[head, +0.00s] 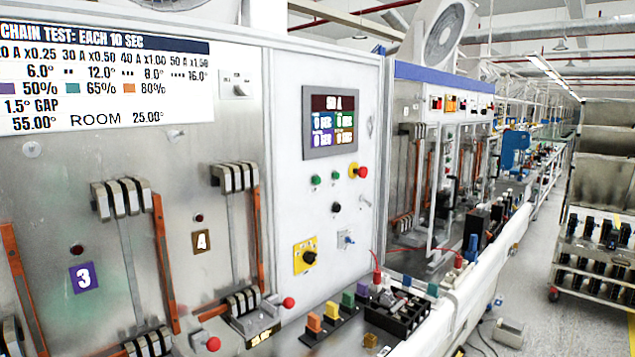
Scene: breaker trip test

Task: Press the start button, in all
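A white control panel (285,130) stands in the middle of the head view. Two small green buttons, a left one (316,180) and a right one (334,176), sit below its display (330,122). Any labels on them are too small to read, so I cannot tell which is the start button. A red button on a yellow base (361,172) is just to their right. A black knob (336,207) is below them. The display reads what looks like "50 A" above coloured fields. My gripper is not in view, and nothing covers the buttons.
Metal test stations with tags 3 (84,278) and 4 (202,242) are at left, with red-knobbed levers. A yellow rotary switch (305,256) is low on the panel. Coloured blocks (331,310) line the bench front. A rack cart (590,255) stands right; the grey floor between is mostly clear.

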